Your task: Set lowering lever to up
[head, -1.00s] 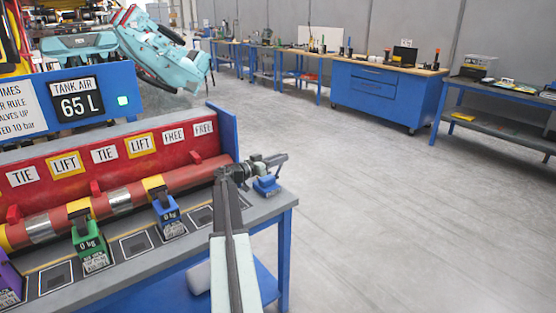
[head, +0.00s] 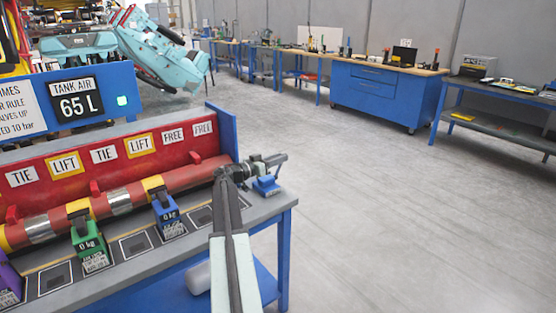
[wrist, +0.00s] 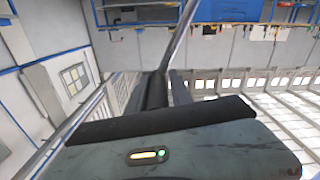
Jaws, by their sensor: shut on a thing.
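My gripper (head: 277,160) reaches to the right from the end of my arm, over the right end of the grey-topped bench. A small blue block (head: 267,186) stands on the bench directly below it, and looks like the base of the lowering lever. The lever's handle is mostly hidden by my gripper in the head view. In the wrist view my dark fingers (wrist: 167,90) are close together, with a thin grey bar (wrist: 181,35) running up from between them. My gripper is shut on what appears to be the lever; its exact position cannot be read.
The bench carries a red panel (head: 108,168) with TIE, LIFT and FREE labels, a red pipe (head: 180,180), and green (head: 87,238) and blue (head: 166,210) blocks. A sign (head: 75,98) reads TANK AIR 65 L. Open floor lies to the right.

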